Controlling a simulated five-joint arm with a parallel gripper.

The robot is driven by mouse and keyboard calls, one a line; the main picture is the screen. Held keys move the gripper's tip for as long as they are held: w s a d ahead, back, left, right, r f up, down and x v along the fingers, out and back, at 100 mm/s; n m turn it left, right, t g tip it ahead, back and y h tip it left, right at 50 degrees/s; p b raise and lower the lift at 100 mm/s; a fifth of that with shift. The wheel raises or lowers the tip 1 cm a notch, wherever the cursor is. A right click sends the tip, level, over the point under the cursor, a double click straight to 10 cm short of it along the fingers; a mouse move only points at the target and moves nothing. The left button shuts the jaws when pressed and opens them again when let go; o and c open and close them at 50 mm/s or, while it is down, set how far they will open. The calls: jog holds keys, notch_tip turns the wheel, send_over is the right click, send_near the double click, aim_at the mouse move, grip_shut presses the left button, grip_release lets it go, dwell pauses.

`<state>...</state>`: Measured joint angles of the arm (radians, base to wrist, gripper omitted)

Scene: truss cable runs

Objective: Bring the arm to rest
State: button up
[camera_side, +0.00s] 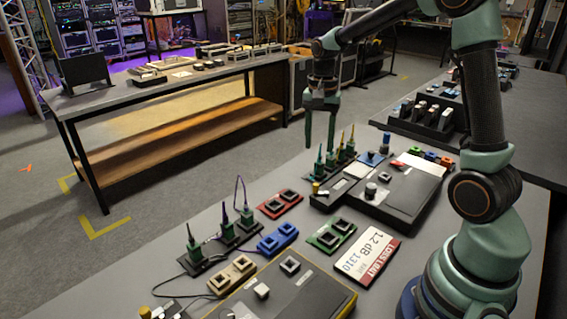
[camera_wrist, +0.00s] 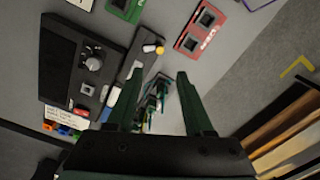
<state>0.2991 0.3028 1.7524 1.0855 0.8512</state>
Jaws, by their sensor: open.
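My gripper (camera_side: 320,145) hangs pointing down above the far edge of the table, just behind a dark rack of several green connectors (camera_side: 331,162). Its two dark green fingers are apart with nothing between them in the side view. In the wrist view, my gripper (camera_wrist: 160,74) shows both fingers spread, with the green connectors (camera_wrist: 155,98) visible beyond the gap. They look apart from the fingers. My arm reaches over from the right side of the table.
A black tester box (camera_side: 405,204) with a knob sits near the gripper. Red (camera_side: 279,204), blue (camera_side: 277,239), green (camera_side: 331,236) and beige (camera_side: 232,276) socket blocks lie nearby. A loss-limit card (camera_side: 367,256) lies in front. Another connector rack (camera_side: 221,240) with a purple cable stands left.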

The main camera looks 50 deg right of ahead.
jog(key=s+a+r+n+t, duration=0.5)
jog(key=s+a+r+n, duration=0.3)
jog(key=s+a+n, duration=0.3)
jog(key=shift+a+n, duration=0.55)
jog(key=shift+n, duration=0.35)
jog(key=o, duration=0.5)
jog(key=shift+s+a+t, duration=0.1)
jog(key=shift+s+t, duration=0.1)
jog(key=shift+t, duration=0.1)
jog(key=shift+o, duration=1.3)
jog(key=shift+w+a+r+n, duration=0.1)
jog(key=shift+w+r+n, duration=0.05)
jog(key=shift+n, duration=0.25)
jog(key=w+a+r+n+g, duration=0.25)
jog(key=w+a+n, duration=0.25)
jog(key=w+n, duration=0.35)
jog(key=w+a+f+n+g, duration=0.3)
jog(key=w+a+f+n, duration=0.4)
jog(key=w+a+n, duration=0.15)
jog(key=shift+n, duration=0.3)
jog(key=f, duration=0.9)
jog(key=shift+d+f, duration=0.25)
jog(key=shift+f, duration=0.05)
